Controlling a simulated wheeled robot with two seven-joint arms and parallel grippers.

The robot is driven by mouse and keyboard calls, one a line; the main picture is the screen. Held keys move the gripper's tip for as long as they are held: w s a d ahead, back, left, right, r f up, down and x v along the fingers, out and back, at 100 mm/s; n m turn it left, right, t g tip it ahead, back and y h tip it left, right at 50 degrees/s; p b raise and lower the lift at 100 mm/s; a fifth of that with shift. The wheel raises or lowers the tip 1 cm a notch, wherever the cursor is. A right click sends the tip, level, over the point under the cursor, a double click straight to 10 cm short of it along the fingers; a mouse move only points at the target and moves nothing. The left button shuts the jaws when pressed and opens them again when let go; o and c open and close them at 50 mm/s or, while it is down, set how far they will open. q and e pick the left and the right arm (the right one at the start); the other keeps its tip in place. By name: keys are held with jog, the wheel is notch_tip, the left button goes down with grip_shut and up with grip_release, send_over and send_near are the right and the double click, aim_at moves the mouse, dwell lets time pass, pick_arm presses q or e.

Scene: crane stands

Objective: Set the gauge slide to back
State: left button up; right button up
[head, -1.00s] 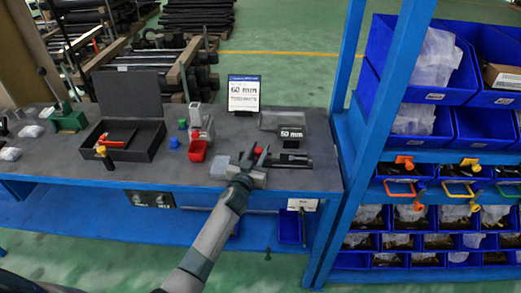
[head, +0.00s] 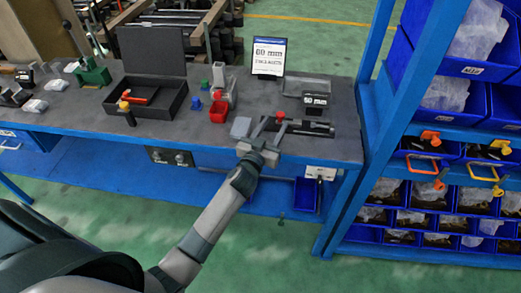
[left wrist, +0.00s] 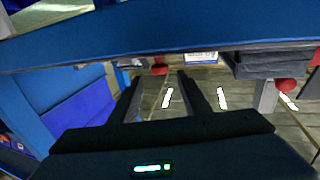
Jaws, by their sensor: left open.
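The gauge is a dark, low fixture (head: 312,128) lying near the front right of the grey bench. In the left wrist view the two dark fingers (left wrist: 157,80) are apart, with a small red part (left wrist: 160,69) beyond the gap. Another red knob (left wrist: 286,85) is at the right. My right gripper is out of view.
A white sign (head: 269,57) and a small dark display (head: 316,100) stand behind the gauge. A blue rack (head: 365,160) with bins closes off the right side.

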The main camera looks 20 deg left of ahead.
pick_arm(q)
jog(key=s+b, duration=0.2)
jog(key=s, duration=0.8)
jog(key=shift+s, duration=0.35)
jog(key=shift+d, duration=0.1)
